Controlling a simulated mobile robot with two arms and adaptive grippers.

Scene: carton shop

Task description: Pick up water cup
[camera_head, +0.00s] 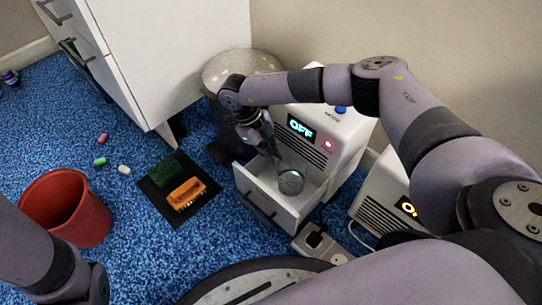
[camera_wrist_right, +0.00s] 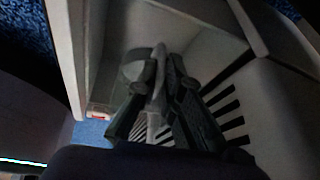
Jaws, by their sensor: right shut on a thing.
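The water cup (camera_head: 290,182) is a small clear grey glass in the open drawer (camera_head: 262,200) of a white machine. My right gripper (camera_head: 272,157) reaches down into the drawer from above, at the cup's upper left side. In the right wrist view its fingers (camera_wrist_right: 160,85) are nearly together on a pale, see-through piece, which I take to be the cup's wall; the picture is dark and blurred there. How far the cup is off the drawer floor is hard to tell. Only part of my left arm shows at lower left; its gripper is out of view.
The machine (camera_head: 330,140) shows "OFF" on its display. A second white machine (camera_head: 385,195) stands to its right, and a metal bin (camera_head: 225,75) behind.

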